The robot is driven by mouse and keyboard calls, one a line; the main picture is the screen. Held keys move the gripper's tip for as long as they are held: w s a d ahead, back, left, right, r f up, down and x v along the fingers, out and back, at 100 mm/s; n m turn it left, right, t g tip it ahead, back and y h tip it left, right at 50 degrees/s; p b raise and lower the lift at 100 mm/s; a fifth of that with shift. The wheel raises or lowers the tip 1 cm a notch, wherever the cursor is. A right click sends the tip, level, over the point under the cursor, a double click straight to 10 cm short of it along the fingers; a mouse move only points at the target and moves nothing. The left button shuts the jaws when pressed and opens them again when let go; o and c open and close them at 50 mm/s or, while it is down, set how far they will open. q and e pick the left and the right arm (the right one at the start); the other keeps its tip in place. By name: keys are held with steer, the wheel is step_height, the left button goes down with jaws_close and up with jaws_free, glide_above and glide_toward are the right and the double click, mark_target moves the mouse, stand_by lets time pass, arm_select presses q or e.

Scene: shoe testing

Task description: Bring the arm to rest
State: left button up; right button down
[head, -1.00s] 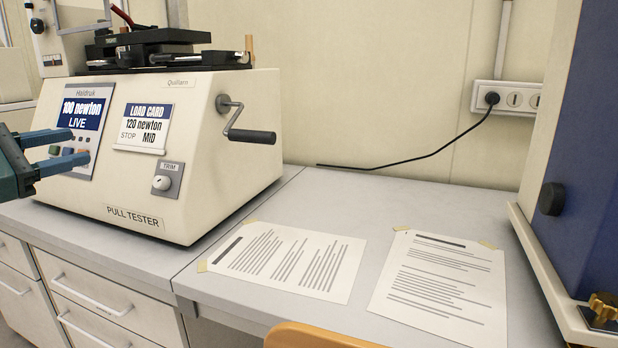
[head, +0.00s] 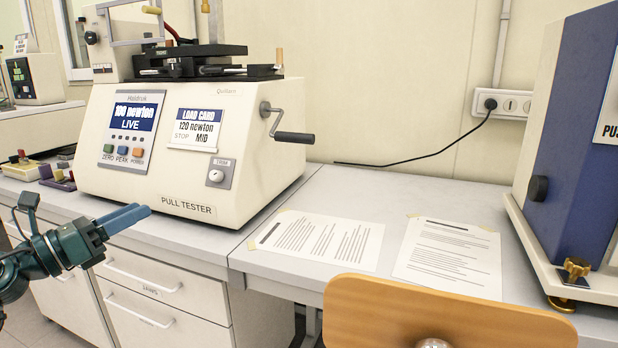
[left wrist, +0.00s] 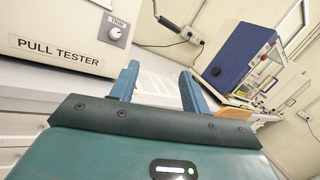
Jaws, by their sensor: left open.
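My left gripper (head: 128,216) has blue fingers and a dark green arm. In the head view it is at the lower left, in front of the drawers and below the pull tester's front edge, touching nothing. In the left wrist view its two blue fingers (left wrist: 160,90) stand apart with nothing between them. The cream pull tester (head: 200,150) stands on the bench. Its screen (head: 134,113) reads 100 newton LIVE and its load card (head: 197,128) reads 120 newton, STOP MID. A black crank handle (head: 293,138) is on its right side. My right gripper is not in view.
Two printed sheets (head: 318,240) (head: 450,257) are taped to the bench right of the tester. A wooden chair back (head: 440,312) stands in front. A blue and cream machine (head: 575,140) stands at the right. Small coloured items (head: 55,176) lie at the far left.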

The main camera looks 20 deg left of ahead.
arm_select(q)
steer(key=s+d+f+n+y+p, duration=0.2)
steer(key=d+f+n+y+p, duration=0.3)
steer(key=f+n, duration=0.55)
steer(key=s+d+f+n+y+p, duration=0.2)
steer(key=d+f+n, duration=0.5)
steer(key=n, duration=0.7)
steer(key=s+d+f+n+g+h+p, duration=0.1)
steer(key=s+d+f+n+g, duration=0.2)
steer(key=s+d+f+n, duration=0.2)
steer(key=s+d+f+n+g+h+p, duration=0.1)
steer(key=s+d+f+n+g, duration=0.3)
steer(key=d, duration=0.8)
steer(key=shift+s+d+f+n+p, duration=0.25)
steer(key=shift+s+f+n+p, duration=0.55)
steer(key=shift+s, duration=0.3)
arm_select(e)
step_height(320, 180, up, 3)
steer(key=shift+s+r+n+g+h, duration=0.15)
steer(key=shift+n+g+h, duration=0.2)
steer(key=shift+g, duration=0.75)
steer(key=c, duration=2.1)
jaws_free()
